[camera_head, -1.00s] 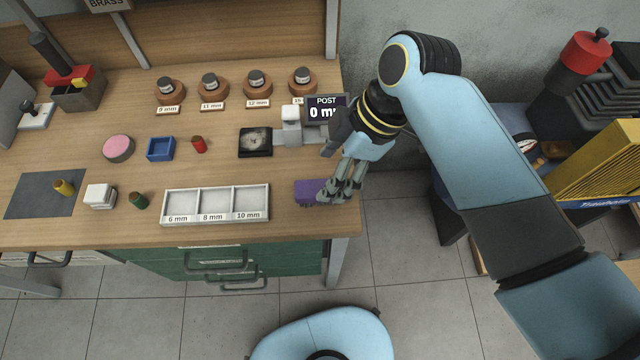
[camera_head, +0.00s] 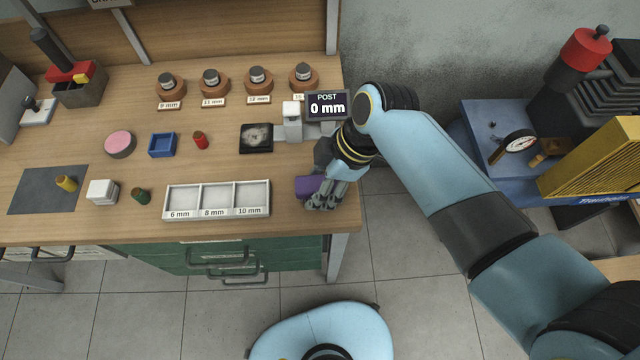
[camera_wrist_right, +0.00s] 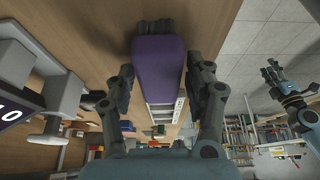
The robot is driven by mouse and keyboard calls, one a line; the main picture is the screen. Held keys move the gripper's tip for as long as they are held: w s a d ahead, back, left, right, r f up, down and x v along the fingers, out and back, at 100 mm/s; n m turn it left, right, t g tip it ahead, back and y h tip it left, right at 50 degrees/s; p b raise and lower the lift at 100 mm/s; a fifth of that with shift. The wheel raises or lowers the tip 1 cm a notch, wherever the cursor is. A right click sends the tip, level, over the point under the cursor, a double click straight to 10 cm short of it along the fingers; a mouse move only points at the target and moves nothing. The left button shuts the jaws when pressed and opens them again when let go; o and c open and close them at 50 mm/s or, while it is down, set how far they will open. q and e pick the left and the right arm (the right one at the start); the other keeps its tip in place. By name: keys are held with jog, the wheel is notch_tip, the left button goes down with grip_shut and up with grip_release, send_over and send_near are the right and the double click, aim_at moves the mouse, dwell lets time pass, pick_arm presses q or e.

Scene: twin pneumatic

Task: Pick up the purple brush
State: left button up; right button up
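The purple brush (camera_head: 309,186) is at the front right corner of the workbench. My right gripper (camera_head: 325,197) is down at it, and its fingers hide part of the brush. In the right wrist view the purple brush (camera_wrist_right: 158,68) lies between the two fingers of the right gripper (camera_wrist_right: 160,85), with its dark end at the top. One finger stands close on each side. I cannot tell whether they press on it or leave a small gap.
A white three-part tray (camera_head: 217,212) stands left of the brush. Behind are a black scale-like pad (camera_head: 257,138) and a gauge with a display (camera_head: 327,106) reading 0 mm. The bench's right edge is close to the gripper.

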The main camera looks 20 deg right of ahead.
aim_at(317, 184)
jog(key=c, duration=0.9)
jog(key=shift+r, duration=0.15)
jog(key=shift+c, duration=0.2)
jog(key=shift+r, duration=0.3)
jog(key=v, duration=0.3)
jog(key=shift+s+r, duration=0.1)
jog(key=shift+r, duration=0.35)
jog(key=s+d+r+b, duration=0.2)
jog(key=s+d+r, duration=0.3)
jog(key=d, duration=0.3)
jog(key=shift+s+d+r, duration=0.35)
jog(key=shift+d+r, duration=0.05)
jog(key=shift+r, duration=0.35)
